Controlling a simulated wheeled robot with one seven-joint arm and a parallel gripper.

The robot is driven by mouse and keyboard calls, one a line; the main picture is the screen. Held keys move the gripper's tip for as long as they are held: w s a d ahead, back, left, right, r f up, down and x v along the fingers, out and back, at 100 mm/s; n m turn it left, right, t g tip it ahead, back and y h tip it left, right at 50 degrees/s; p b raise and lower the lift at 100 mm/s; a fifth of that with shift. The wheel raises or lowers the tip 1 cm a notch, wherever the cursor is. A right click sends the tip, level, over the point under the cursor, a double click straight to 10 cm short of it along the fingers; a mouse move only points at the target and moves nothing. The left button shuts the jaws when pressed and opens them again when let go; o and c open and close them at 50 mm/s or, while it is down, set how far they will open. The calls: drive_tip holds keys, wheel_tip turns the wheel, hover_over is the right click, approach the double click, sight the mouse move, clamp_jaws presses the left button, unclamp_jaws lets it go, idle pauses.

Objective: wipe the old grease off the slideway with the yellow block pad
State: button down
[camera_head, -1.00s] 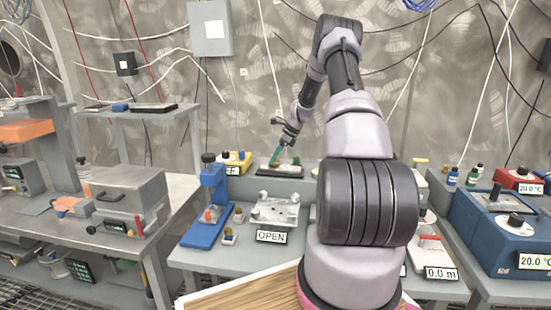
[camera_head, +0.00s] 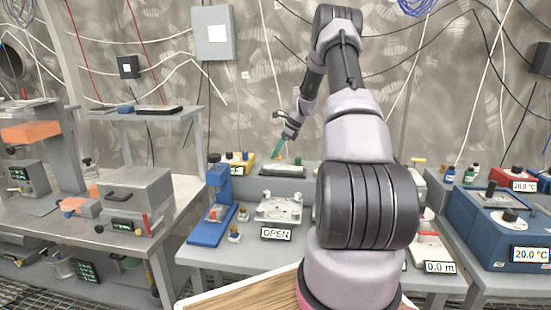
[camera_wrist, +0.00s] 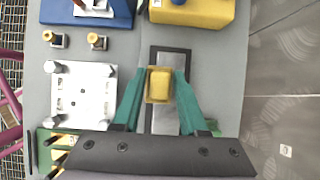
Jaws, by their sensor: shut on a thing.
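My gripper (camera_wrist: 158,86) is shut on the yellow block pad (camera_wrist: 158,84), which sits between its two teal fingertips in the wrist view. The slideway (camera_wrist: 165,120), a grey metal strip in a dark frame, lies beneath and behind the pad; the fingers and pad hide part of it. In the head view my gripper (camera_head: 278,152) is over the slideway (camera_head: 283,171) at the back of the bench. The pad appears a little above the strip there, but it is too small to tell touch for certain. I cannot make out any grease.
A white fixture plate with corner posts (camera_wrist: 82,100) lies left of the slideway in the wrist view. A yellow box (camera_wrist: 195,12) and a blue stand (camera_wrist: 90,10) are near the top.

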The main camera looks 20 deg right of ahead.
drive_tip(key=shift+r, duration=1.95)
